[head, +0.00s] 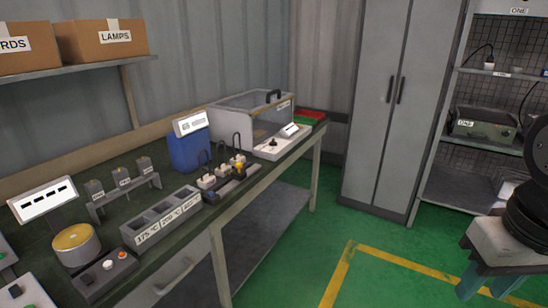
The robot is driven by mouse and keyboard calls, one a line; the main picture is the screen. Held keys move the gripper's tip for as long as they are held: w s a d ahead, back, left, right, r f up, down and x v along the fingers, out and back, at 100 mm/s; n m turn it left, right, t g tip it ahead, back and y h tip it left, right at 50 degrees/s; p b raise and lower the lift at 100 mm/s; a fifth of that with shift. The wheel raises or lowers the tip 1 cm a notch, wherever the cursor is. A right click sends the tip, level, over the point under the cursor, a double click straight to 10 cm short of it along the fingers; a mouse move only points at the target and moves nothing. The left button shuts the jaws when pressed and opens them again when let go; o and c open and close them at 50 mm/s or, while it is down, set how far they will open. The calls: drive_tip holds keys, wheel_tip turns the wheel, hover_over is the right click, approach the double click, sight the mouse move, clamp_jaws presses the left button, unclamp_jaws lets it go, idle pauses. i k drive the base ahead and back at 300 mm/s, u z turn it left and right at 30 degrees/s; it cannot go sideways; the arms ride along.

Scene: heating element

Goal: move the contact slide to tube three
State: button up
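A dark rail (232,187) lies along the front edge of the workbench, in the middle of the head view. A small yellow-topped piece (240,168) sits on it toward its far end; it looks like the contact slide. Behind the rail stand several small pale blocks (206,181) with black looped wires, perhaps the tube ends. They are too small to read any numbers, so I cannot tell which is tube three. My gripper (487,288) is at the lower right, far from the bench, over the floor. Its teal fingers point down and stand apart with nothing seen between them.
A labelled grey tray (181,234), a blue box (187,150), a clear-lidded case (255,117) and a round yellow-topped pot (75,247) crowd the bench. A grey cabinet (385,110) and shelving stand behind. The green floor (375,278) right of the bench is clear.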

sight(238, 175)
drive_tip(key=u, duration=0.15)
drive_tip(key=i, duration=0.9)
drive_tip(key=u, duration=0.7)
